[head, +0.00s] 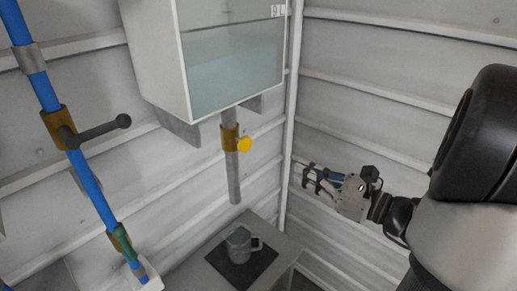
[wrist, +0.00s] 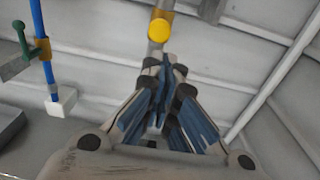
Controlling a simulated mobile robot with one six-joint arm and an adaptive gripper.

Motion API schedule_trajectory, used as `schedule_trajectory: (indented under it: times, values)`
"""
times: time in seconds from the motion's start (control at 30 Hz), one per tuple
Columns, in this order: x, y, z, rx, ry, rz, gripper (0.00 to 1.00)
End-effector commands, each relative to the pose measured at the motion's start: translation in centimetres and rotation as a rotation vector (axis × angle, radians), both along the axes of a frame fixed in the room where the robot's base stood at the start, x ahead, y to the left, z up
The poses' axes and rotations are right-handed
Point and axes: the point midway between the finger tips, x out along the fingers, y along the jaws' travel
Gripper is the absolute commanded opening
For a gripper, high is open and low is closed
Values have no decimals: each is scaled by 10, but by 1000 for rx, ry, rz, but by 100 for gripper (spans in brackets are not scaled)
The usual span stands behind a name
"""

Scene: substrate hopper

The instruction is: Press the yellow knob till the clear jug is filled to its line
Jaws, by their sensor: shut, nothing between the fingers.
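The yellow knob (head: 244,144) sits on a brass collar around the grey spout pipe under the hopper. It also shows in the wrist view (wrist: 160,30), just beyond my fingertips. The clear jug (head: 239,246) stands upright on a dark mat (head: 257,262) below the pipe, handle to the right. Its fill line and contents are too small to make out. My gripper (head: 308,179) is shut and empty, to the right of the knob in the head view and apart from it. In the wrist view my gripper (wrist: 169,62) points up toward the knob.
The hopper (head: 233,55) with a glass front hangs above the pipe (head: 233,180). A blue pipe (head: 92,183) with a grey lever (head: 100,131) and a green valve (head: 120,240) runs down the left. The mat lies on a grey stand (head: 208,276). Ribbed walls close the corner.

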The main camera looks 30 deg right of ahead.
Motion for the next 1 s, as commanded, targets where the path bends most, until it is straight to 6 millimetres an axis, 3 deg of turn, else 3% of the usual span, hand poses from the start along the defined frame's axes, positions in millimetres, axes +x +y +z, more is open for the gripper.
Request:
schedule_trajectory:
  times: [0.23,0.37,0.8,1.0]
  values:
    - [3,2,0,-2,0,3,0]
    - [17,9,-1,-3,0,8,0]
    - [100,43,-5,-3,1,9,0]
    - [123,51,-6,-3,1,6,0]
